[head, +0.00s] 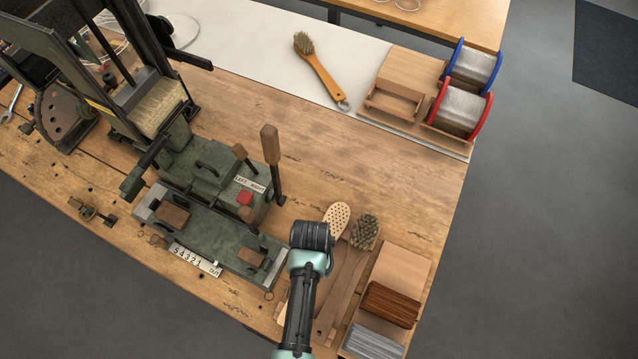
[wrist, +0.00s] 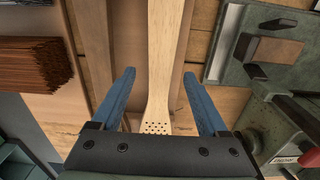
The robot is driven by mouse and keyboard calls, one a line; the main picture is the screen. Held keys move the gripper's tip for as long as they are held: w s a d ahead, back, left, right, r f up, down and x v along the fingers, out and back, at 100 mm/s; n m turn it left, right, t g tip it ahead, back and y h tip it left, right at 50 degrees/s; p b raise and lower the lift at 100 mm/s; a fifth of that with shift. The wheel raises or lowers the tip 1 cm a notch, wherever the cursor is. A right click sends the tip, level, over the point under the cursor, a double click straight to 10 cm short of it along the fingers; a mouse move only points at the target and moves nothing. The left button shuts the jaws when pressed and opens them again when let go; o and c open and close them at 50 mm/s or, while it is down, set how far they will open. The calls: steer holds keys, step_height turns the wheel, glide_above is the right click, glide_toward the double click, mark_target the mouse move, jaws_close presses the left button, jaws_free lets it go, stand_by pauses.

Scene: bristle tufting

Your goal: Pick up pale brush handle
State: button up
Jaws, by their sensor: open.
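The pale brush handle (head: 338,215) lies near the front of the workbench; its perforated head shows and my arm covers much of the rest. In the wrist view the pale handle (wrist: 165,55) runs lengthwise between the two blue fingers of my gripper (wrist: 160,73). The gripper is open, with a visible gap on each side of the handle. The drilled holes show close to the gripper body. I cannot tell the height of the fingers above the handle. In the head view the fingers are hidden under my wrist.
A bristled brush (head: 365,230) lies right beside the pale handle. A board with brown bristle bundles (head: 390,304) and grey ones (head: 372,342) is to the right. A green tufting machine (head: 215,180) with an upright lever (head: 271,150) stands to the left.

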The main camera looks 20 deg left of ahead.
steer(key=shift+f, duration=0.35)
jaws_close()
steer(key=shift+r, duration=0.1)
stand_by(0.3)
